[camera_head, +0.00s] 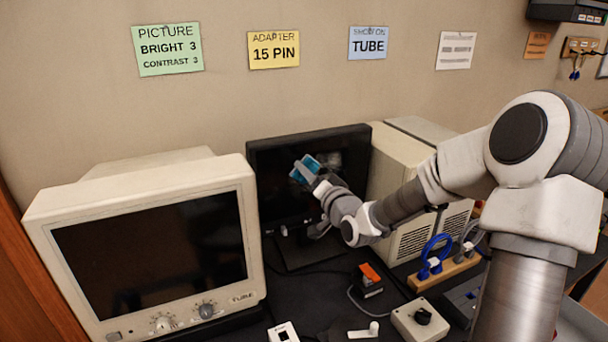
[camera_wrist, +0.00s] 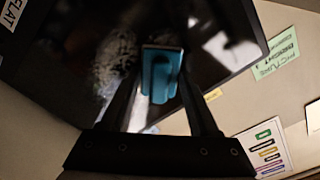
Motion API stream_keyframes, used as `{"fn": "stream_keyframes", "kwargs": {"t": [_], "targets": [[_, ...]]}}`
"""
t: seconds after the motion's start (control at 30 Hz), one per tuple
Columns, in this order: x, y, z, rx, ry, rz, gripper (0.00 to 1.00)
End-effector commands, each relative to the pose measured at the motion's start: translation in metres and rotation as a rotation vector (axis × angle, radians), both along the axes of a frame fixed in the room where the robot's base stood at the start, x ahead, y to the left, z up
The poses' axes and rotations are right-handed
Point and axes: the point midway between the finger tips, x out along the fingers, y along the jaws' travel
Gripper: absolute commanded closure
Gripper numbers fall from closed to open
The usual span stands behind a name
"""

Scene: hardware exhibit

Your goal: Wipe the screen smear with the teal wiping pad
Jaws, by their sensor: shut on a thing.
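The teal wiping pad (camera_head: 305,168) is held in my gripper (camera_head: 312,177), in front of the dark flat screen (camera_head: 275,190) in the middle of the head view. In the wrist view the pad (camera_wrist: 161,75) sits between the two fingers of my gripper (camera_wrist: 160,88), which is shut on it. A greyish speckled smear (camera_wrist: 115,55) shows on the screen to the left of the pad in the wrist view. Part of it shows to the right of the pad in the head view (camera_head: 328,160). I cannot tell whether the pad touches the screen.
A beige tube monitor (camera_head: 246,270) stands at the left, close to the flat screen. A beige computer case (camera_head: 405,165) stands right of the screen. A blue cable on a wooden block (camera_head: 445,272), an orange-topped switch (camera_head: 370,275) and a knob box (camera_head: 420,322) occupy the dark desk.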

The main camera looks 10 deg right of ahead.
Motion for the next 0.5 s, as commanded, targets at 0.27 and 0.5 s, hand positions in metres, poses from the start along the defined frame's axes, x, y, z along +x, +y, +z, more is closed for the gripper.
{"fn": "stream_keyframes", "kwargs": {"t": [0.27,0.5], "targets": [[0.006,-0.021,0.001,0.000,0.000,-0.003,0.83],[0.010,-0.036,0.001,-0.001,-0.001,-0.001,0.83]]}}
